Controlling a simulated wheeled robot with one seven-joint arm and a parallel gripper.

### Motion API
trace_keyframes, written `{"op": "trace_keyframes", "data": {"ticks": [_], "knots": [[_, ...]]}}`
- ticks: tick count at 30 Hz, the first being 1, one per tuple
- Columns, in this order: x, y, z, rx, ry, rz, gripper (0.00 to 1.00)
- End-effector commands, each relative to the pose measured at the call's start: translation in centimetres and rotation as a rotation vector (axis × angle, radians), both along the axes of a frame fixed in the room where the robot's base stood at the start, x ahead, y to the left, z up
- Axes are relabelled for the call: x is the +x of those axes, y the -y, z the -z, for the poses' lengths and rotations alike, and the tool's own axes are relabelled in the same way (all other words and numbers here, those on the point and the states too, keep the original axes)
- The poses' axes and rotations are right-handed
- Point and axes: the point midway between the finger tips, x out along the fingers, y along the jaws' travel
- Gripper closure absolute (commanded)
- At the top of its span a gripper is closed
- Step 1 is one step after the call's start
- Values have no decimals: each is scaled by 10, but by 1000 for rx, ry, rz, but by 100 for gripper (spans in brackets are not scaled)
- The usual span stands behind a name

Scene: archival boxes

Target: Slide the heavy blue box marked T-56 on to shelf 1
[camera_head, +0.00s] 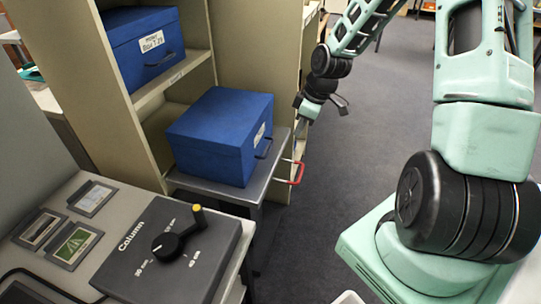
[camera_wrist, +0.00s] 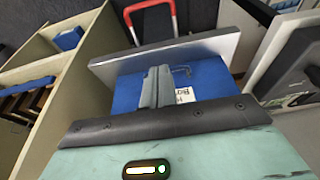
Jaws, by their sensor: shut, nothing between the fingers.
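The large blue box (camera_head: 212,135) sits on the grey top of a trolley (camera_head: 205,187), directly in front of the lower shelf opening (camera_head: 160,118). Its white label faces right in the head view and is too oblique to read; a dark handle is beside it. In the wrist view the blue box (camera_wrist: 215,75) shows with its label partly hidden by my fingers. My gripper (camera_head: 300,127) is shut and empty at the label side of the box; its fingers also show in the wrist view (camera_wrist: 156,85). I cannot tell whether they touch the box.
Another labelled blue box (camera_head: 145,45) stands on the upper shelf (camera_head: 172,80). The trolley has a red handle (camera_head: 297,172). A dark panel marked Column (camera_head: 180,250) with a yellow-tipped knob (camera_head: 170,245) is in front. Open carpet (camera_head: 340,200) lies right of the trolley.

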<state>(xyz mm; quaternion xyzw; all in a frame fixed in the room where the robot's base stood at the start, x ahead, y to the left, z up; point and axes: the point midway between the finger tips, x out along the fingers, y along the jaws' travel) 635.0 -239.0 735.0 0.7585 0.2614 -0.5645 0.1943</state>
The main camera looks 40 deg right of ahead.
Motion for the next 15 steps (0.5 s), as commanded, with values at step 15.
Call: {"op": "trace_keyframes", "data": {"ticks": [15], "knots": [[19,-16,85,1,-2,-3,100]]}}
